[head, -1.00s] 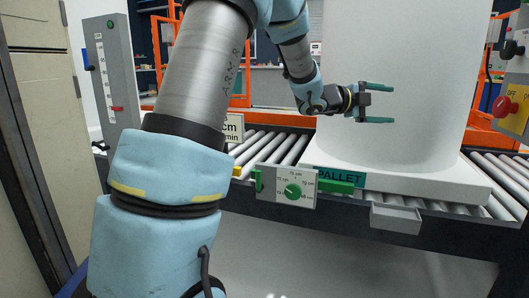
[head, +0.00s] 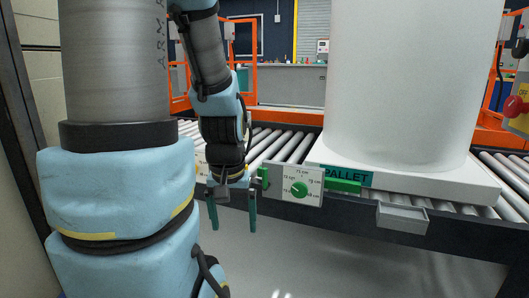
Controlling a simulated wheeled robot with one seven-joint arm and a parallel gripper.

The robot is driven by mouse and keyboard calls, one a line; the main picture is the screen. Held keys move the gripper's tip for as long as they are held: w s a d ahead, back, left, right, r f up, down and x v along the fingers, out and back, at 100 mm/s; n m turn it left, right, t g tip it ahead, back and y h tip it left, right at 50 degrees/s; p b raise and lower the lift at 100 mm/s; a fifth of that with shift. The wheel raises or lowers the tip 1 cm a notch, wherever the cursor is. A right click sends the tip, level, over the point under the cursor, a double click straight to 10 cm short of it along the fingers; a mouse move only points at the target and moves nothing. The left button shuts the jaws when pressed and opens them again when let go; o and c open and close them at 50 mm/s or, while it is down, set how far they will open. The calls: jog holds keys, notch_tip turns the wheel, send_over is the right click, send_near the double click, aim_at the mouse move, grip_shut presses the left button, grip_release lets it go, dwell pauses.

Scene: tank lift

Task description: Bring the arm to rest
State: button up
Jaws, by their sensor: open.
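My gripper (head: 233,222) is open and empty, with its two teal fingers pointing straight down. It hangs in front of the conveyor's near edge, just left of the dial panel (head: 312,188) with its green knob. I cannot tell whether it touches anything. My arm is folded in the left half of the view and hides part of the conveyor and what stands behind it.
A large white tank (head: 415,90) stands on a white pallet (head: 455,185) on the roller conveyor (head: 286,146). A grey tray (head: 402,217) sticks out from the conveyor's front. A red button on yellow (head: 514,106) is at the far right. Floor below is clear.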

notch_tip(320, 180, up, 34)
jog(key=p, duration=3.2)
jog(key=shift+w+r+p, duration=0.25)
jog(key=shift+w+p, duration=0.1)
